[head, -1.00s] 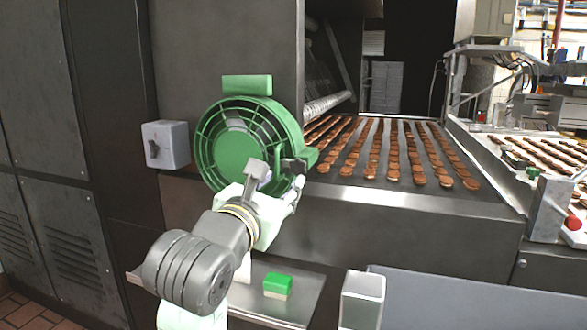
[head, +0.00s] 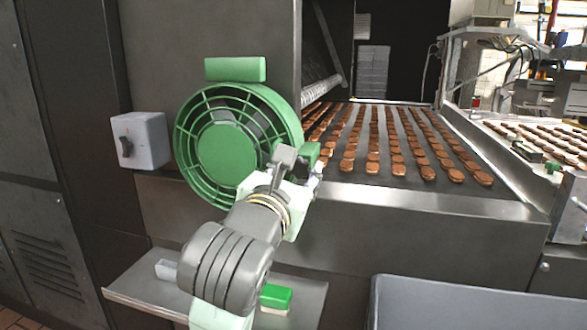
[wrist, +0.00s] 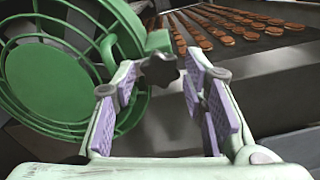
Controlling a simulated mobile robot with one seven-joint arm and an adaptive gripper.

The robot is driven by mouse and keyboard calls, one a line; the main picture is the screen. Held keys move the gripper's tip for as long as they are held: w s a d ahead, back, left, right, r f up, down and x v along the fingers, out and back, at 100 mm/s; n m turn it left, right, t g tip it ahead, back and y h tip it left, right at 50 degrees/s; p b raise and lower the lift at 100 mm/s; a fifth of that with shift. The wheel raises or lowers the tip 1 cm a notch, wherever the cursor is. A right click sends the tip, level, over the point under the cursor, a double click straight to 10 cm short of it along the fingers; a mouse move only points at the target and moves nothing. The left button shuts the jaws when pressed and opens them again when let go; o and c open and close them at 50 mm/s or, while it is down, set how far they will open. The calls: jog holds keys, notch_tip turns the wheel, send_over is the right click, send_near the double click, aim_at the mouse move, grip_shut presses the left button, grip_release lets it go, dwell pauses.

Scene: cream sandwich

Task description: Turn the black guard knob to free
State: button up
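The black guard knob (wrist: 160,69) is star-shaped and sits on a tab at the right edge of the round green guard (wrist: 48,80). In the wrist view it shows just beyond and between the fingertips of my gripper (wrist: 160,78), which is open with purple pads on both sides. I cannot tell whether either pad touches the knob.
A grey box with a black rotary switch (head: 141,140) is left of the guard. Rows of brown biscuits (head: 400,148) lie on the conveyor at right. A green-and-white block (head: 276,297) rests on a metal shelf (head: 145,293) below. A grey bin (head: 470,302) stands at lower right.

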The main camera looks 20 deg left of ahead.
jog(key=shift+c, duration=0.2)
jog(key=c, duration=0.8)
jog(key=shift+c, duration=0.2)
jog(key=shift+n, duration=0.3)
jog(key=n+p, duration=0.4)
jog(key=n, duration=0.1)
jog(key=shift+r, duration=0.2)
jog(key=n+p, duration=0.1)
jog(key=n, duration=0.4)
jog(key=shift+f+n, duration=0.15)
jog(key=shift+n, duration=0.15)
jog(key=n, duration=0.6)
jog(key=shift+n, duration=0.3)
